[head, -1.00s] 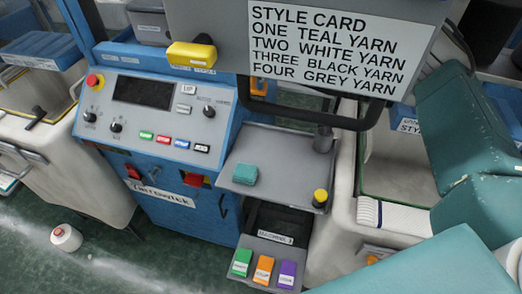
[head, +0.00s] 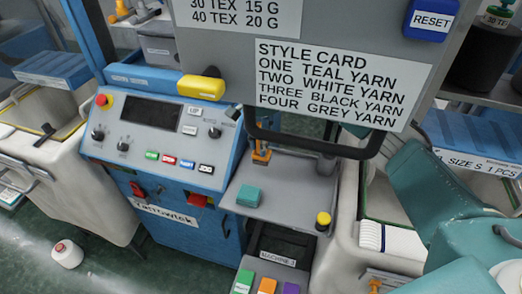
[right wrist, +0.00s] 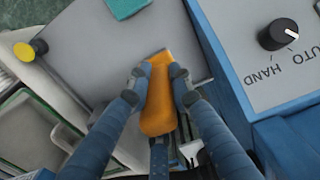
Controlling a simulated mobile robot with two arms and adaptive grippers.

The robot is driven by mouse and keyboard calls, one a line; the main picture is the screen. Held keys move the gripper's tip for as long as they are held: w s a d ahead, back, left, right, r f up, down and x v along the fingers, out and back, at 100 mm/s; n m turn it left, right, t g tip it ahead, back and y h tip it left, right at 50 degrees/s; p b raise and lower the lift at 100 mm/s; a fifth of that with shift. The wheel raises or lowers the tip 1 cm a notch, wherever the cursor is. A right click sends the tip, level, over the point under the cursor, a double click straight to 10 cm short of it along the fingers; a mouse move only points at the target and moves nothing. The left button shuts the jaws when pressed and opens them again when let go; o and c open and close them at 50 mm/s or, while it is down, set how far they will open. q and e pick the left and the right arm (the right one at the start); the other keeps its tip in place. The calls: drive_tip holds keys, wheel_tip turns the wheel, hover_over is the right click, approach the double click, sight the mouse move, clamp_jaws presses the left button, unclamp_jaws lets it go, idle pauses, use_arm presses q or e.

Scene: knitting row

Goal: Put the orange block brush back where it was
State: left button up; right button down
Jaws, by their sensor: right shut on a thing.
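My right gripper (right wrist: 160,72) is shut on the orange block brush (right wrist: 158,112), with a finger on each side of it. The brush is over the rear of the grey tray, near the control panel; I cannot tell whether it touches the tray. In the head view, the brush (head: 261,154) shows just below the dark handle, and the screen and handle hide most of the right gripper (head: 262,144). The grey tray (head: 285,180) also holds a teal block (head: 249,196). My left gripper is not in view.
A yellow-topped knob (head: 323,219) stands at the tray's front right corner. The control panel (head: 160,130) is left of the tray. The dark handle (head: 310,145) and screen overhang its rear. Green, orange and purple labelled blocks (head: 266,286) sit on a lower shelf.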

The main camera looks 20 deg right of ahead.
drive_tip(key=shift+f, duration=0.55)
wheel_tip(320, 180, down, 3)
drive_tip(key=shift+f+p, duration=0.1)
drive_tip(key=shift+p, duration=0.5)
drive_tip(key=shift+f+b, duration=0.2)
drive_tip(key=shift+b, duration=0.1)
drive_tip(key=c, duration=1.6)
unclamp_jaws()
drive_tip(key=shift+o, duration=0.2)
drive_tip(key=shift+r, duration=0.15)
